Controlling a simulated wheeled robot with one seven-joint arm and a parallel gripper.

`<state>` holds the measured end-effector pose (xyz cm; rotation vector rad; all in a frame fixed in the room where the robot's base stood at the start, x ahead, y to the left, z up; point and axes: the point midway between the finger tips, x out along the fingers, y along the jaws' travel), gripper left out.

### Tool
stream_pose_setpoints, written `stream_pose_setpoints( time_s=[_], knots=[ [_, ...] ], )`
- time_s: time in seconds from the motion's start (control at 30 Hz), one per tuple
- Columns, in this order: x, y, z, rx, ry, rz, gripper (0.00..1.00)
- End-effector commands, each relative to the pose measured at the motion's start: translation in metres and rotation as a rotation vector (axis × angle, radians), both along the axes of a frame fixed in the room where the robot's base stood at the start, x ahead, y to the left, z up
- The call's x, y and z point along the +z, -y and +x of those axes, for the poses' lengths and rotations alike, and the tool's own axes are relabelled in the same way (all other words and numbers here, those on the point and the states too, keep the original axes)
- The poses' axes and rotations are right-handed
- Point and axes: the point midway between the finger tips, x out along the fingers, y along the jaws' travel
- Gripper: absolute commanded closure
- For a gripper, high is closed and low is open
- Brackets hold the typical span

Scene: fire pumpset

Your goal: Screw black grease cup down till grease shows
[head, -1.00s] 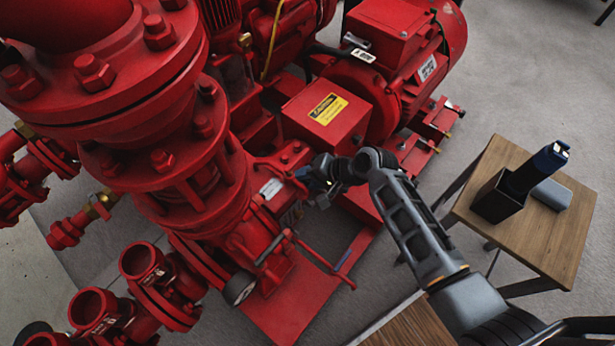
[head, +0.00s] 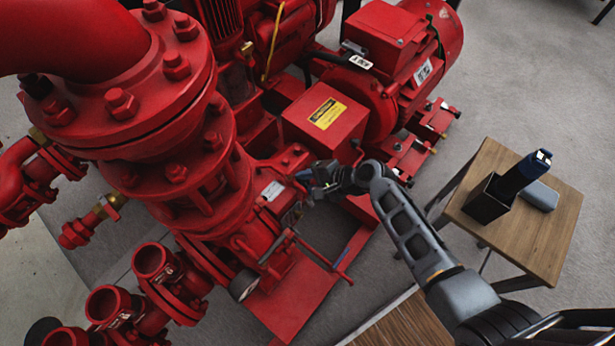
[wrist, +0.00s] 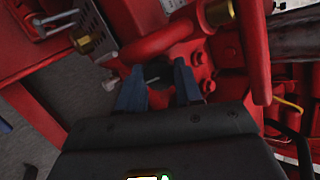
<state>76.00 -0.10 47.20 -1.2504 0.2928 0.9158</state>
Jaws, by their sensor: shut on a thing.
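In the wrist view the black grease cup (wrist: 157,72) is a small dark round cap on the red pump casing. My gripper (wrist: 158,84) has its two blue-grey fingers on either side of the cup, shut on it. In the head view my gripper (head: 305,181) reaches in beside the red pump from the right, and the cup is hidden there by the gripper and the casing. I cannot see any grease.
A red pipe (wrist: 160,40) curves close above the fingers. Brass fittings (wrist: 84,45) sit nearby. In the head view a red box with a yellow label (head: 327,114) stands behind my gripper. A wooden table (head: 548,232) with a black holder (head: 487,205) stands at right.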

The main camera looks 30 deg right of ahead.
Motion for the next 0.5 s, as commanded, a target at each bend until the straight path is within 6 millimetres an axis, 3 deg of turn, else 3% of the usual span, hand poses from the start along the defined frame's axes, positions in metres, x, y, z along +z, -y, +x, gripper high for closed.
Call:
stream_pose_setpoints(
  time_s=[0.5],
  knots=[
    [-0.0012, 0.0002, -0.0013, -0.101, -0.033, 0.096, 0.96]
  ],
)
